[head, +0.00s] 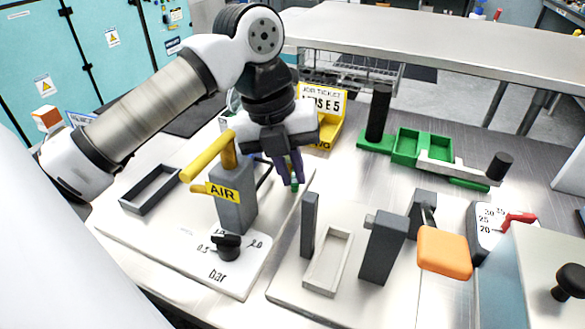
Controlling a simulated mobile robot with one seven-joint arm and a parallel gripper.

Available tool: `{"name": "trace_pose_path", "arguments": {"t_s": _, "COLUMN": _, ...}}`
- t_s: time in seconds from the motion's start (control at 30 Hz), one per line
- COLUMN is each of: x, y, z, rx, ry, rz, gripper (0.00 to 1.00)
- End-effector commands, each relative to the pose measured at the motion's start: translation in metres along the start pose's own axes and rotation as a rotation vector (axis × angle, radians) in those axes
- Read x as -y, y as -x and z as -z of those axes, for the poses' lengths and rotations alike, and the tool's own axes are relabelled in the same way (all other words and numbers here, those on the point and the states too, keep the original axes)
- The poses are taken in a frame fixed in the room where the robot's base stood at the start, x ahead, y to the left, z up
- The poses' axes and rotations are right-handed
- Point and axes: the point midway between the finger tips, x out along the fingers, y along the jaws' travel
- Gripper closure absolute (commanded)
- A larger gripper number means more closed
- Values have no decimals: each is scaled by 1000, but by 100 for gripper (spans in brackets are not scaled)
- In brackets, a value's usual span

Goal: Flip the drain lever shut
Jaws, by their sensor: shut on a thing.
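My gripper (291,183) points down behind the grey AIR block, with its purple fingers closed together. A small green piece (295,187) shows at the fingertips, and the fingers are shut on it. The rest of that piece is hidden by the fingers, so I cannot tell its full shape. No lever in view has a readable drain label, so I cannot tell whether the green piece belongs to the drain lever. A yellow lever (208,158) sits on top of the grey AIR block (236,205), left of my gripper.
A black knob (227,246) stands on the white bar panel. An empty dark frame (150,190) lies at left. Grey posts and an orange paddle (443,250) stand at front right. Green trays (408,146), a black post (377,112) and a yellow ticket holder (325,130) stand behind.

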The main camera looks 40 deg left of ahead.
Motion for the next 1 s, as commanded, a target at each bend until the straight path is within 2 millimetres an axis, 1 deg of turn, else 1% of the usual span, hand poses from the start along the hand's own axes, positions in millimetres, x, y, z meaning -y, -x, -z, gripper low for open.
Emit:
{"name": "trace_pose_path", "arguments": {"t_s": 0.07, "x": 0, "y": 0, "z": 0, "rx": 0, "ry": 0, "rz": -1, "gripper": 100}}
{"name": "trace_pose_path", "arguments": {"t_s": 0.1, "x": 0, "y": 0, "z": 0, "rx": 0, "ry": 0, "rz": -1, "gripper": 88}}
{"name": "trace_pose_path", "arguments": {"t_s": 0.27, "x": 0, "y": 0, "z": 0, "rx": 0, "ry": 1, "rz": -1, "gripper": 68}}
{"name": "trace_pose_path", "arguments": {"t_s": 0.53, "x": 0, "y": 1, "z": 0, "rx": 0, "ry": 1, "rz": -1, "gripper": 68}}
{"name": "trace_pose_path", "arguments": {"t_s": 0.67, "x": 0, "y": 9, "z": 0, "rx": 1, "ry": 2, "rz": -3, "gripper": 68}}
{"name": "trace_pose_path", "arguments": {"t_s": 0.77, "x": 0, "y": 24, "z": -1, "rx": 2, "ry": 2, "rz": -2, "gripper": 68}}
{"name": "trace_pose_path", "arguments": {"t_s": 1.0, "x": 1, "y": 80, "z": -1, "rx": 3, "ry": 2, "rz": -1, "gripper": 68}}
